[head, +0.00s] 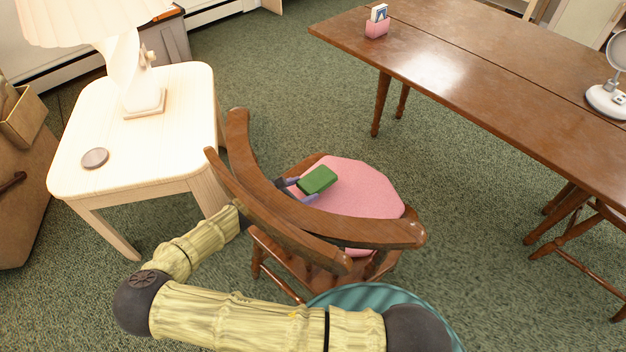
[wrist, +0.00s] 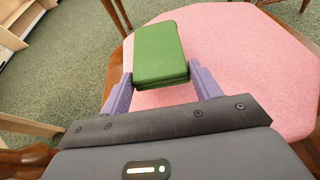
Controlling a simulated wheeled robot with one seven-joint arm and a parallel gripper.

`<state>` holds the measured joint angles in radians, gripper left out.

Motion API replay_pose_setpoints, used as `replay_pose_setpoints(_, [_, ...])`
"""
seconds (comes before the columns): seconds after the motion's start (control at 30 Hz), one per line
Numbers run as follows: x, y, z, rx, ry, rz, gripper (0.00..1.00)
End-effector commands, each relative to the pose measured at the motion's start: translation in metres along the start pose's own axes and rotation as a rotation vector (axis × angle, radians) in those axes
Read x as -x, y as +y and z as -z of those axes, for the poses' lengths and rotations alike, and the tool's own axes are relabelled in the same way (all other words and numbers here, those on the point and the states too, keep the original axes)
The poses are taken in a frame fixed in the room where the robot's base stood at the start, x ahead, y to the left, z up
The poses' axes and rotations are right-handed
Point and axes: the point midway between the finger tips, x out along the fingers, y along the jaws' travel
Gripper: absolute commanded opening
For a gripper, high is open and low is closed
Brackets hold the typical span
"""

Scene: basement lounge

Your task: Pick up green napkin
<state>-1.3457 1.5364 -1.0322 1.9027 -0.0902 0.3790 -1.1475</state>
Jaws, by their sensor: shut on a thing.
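The green napkin (head: 317,180) is a small, thick green rectangle above the pink seat of a wooden chair in the head view. In the wrist view the napkin (wrist: 159,52) sits between the two purple fingers of my gripper (wrist: 162,85). My gripper, which also shows in the head view (head: 303,188), is shut on the napkin. The fingers hold its near end, and the far end sticks out beyond them. I cannot tell whether its underside touches the seat.
The pink seat (head: 360,188) belongs to a wooden chair whose curved backrest (head: 290,215) stands close around my arm. A pale side table (head: 180,95) with a lamp (head: 125,70) stands left. A long brown table (head: 480,75) stands right. Green carpet (head: 290,85) between them is open.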

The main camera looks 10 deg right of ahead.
Motion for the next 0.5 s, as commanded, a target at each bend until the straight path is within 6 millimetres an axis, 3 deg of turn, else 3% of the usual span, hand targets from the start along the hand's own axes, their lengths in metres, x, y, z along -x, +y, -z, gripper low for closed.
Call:
replay_pose_setpoints(0.1, [0.034,0.002,0.011,0.002,0.003,-0.007,0.41])
replay_pose_setpoints(0.3, [0.082,0.001,0.032,0.002,0.003,-0.004,0.41])
replay_pose_setpoints(0.5, [0.111,0.001,0.045,0.000,0.002,-0.002,0.41])
